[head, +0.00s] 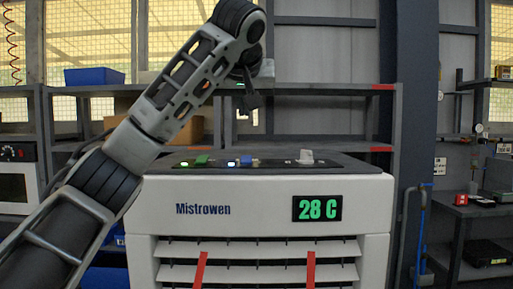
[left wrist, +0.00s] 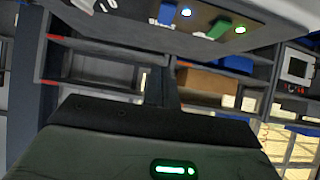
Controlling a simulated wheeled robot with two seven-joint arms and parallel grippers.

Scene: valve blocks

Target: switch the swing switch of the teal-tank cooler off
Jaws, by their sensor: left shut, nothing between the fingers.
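The cooler (head: 260,202) is a white box marked Mistrowen with a green 28 C display (head: 317,208). No teal tank shows. On its dark top panel are a green switch (head: 202,160) with a lit lamp beside it, a blue switch (head: 247,162) with a lit lamp, and a pale knob (head: 306,157). The left wrist view shows the blue switch (left wrist: 168,12) and green switch (left wrist: 221,28) upside down, both with lamps lit. My left gripper (head: 250,101) is shut and empty, raised above the panel near the blue switch, apart from it. My right gripper is out of view.
Grey shelves (head: 335,88) stand behind the cooler, with a blue bin (head: 94,76) and a cardboard box at left. Red ribbons (head: 199,270) hang on the front louvres. A dark post (head: 415,120) and a workbench stand at right. The air above the panel's right half is clear.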

